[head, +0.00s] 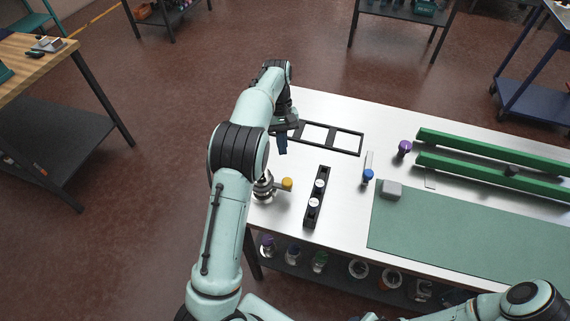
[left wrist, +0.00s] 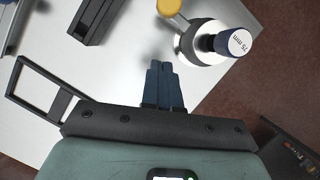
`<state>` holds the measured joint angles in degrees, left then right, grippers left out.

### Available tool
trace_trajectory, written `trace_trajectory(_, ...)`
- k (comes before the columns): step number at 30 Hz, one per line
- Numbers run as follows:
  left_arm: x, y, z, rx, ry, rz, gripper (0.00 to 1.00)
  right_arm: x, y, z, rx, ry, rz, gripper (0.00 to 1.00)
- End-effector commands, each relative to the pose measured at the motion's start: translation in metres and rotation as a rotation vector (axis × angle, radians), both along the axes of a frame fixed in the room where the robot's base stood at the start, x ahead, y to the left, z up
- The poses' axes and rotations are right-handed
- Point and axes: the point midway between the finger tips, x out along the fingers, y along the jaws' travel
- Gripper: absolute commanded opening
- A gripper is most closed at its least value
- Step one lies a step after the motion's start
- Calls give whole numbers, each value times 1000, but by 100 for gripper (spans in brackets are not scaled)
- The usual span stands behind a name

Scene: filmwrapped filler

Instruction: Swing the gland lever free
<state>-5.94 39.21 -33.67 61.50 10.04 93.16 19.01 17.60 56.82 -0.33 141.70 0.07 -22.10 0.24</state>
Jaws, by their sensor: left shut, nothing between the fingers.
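The gland lever shows as a yellow knob (head: 287,183) on a short arm, pointing right from a round metal fitting (head: 264,190) at the table's left edge. In the left wrist view the knob (left wrist: 169,6) is at the top. The metal fitting (left wrist: 190,45) there carries a dark blue cap (left wrist: 238,43) marked "75 mm". My left gripper (head: 283,150) is shut and empty, above the table behind the lever. In the left wrist view its fingers (left wrist: 164,75) are together, apart from the fitting and knob. My left arm partly hides the fitting in the head view. My right gripper is out of view.
A black frame (head: 363,144) lies beside my left gripper. A black holder (head: 322,178) with white-topped pieces stands right of the lever. Bare tabletop separates lever and frame.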

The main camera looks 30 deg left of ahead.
Motion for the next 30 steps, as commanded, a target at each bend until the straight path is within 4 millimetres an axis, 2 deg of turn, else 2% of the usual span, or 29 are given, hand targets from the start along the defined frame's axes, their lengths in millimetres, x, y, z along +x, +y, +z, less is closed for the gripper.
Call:
trace_trajectory(4,-10,-8,-29,-1,4,-1,0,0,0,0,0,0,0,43)
trace_trajectory(15,-36,-31,-29,0,-2,-1,0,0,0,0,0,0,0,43)
trace_trajectory(30,-40,-33,-30,0,-1,-3,0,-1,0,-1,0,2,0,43)
